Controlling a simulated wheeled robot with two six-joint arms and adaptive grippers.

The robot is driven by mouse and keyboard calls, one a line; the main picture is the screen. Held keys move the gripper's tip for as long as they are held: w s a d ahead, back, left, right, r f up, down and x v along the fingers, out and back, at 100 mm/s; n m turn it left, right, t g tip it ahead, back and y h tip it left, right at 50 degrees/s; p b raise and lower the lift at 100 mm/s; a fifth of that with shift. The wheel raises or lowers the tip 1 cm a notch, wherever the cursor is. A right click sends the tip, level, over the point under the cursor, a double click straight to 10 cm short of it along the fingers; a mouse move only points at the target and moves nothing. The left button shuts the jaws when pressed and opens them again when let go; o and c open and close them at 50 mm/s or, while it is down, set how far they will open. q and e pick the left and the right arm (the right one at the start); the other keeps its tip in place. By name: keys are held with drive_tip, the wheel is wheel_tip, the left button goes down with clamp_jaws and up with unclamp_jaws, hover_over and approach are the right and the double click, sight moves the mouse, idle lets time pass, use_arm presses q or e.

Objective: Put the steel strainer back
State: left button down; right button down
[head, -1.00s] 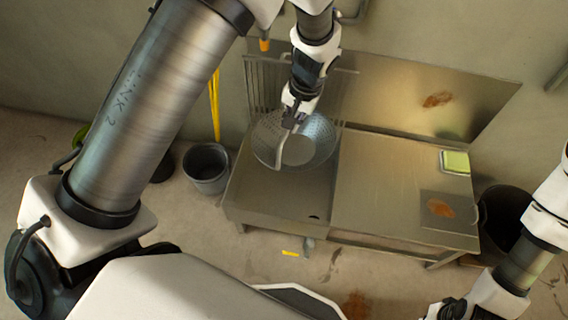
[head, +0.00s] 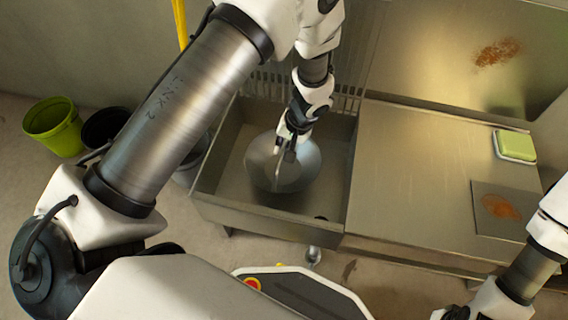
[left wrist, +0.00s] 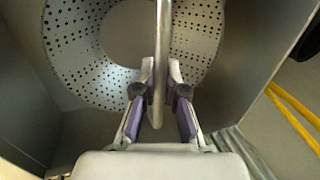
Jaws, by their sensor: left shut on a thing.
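The steel strainer (head: 300,165) is a round perforated bowl at the sink basin in the head view; whether it touches the basin floor I cannot tell. Its holed wall (left wrist: 75,50) fills the upper left wrist view. My left gripper (head: 287,146) is over the strainer. In the left wrist view my left gripper (left wrist: 158,100) is shut on a thin metal bar (left wrist: 161,60), which looks like the strainer's handle. My right gripper (head: 455,312) is at the bottom edge of the head view, cut off, and its jaws cannot be made out.
The sink basin (head: 228,180) has raised walls around the strainer. The steel drainboard (head: 420,170) to its right is mostly clear, with a green sponge in a dish (head: 515,146) and a rust-stained plate (head: 505,211). A green bucket (head: 55,125) stands on the floor at left.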

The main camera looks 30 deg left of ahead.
use_arm(q)
drive_tip(key=b, duration=0.2)
hover_over(283, 168)
wheel_tip(283, 168, down, 5)
drive_tip(key=shift+r, duration=0.2)
drive_tip(key=shift+f, duration=0.25)
drive_tip(key=c, duration=1.2)
unclamp_jaws()
drive_tip(key=shift+c, duration=0.2)
drive_tip(key=shift+r, duration=0.1)
drive_tip(key=s+p+v, duration=0.1)
drive_tip(key=p+v, duration=0.6)
drive_tip(key=v, duration=0.5)
drive_tip(key=shift+w, duration=0.4)
